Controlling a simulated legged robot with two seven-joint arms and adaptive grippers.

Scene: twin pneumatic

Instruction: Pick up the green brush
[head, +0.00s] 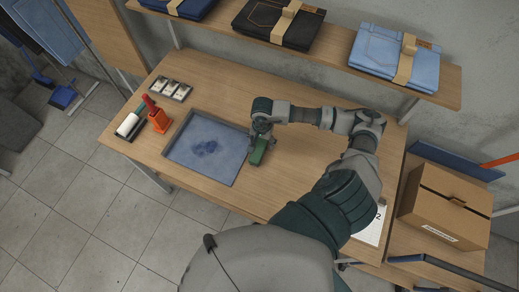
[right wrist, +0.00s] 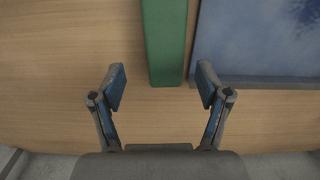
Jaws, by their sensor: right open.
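The green brush (head: 257,152) lies on the wooden table, just right of the blue tray. In the right wrist view the green brush (right wrist: 165,42) is a plain green bar coming in from the top edge, its near end between and ahead of the two fingers. My right gripper (head: 262,130) is at the brush in the head view, partly hiding it. In the right wrist view my right gripper (right wrist: 160,87) is open, with a finger on either side of the bar's line and nothing visibly held. My left gripper is not in view.
The framed tray (head: 236,184) with a blue, stained sheet lies close beside the brush. Folded jeans lie on the shelf (head: 330,45) behind. A cardboard box (head: 444,207) sits right.

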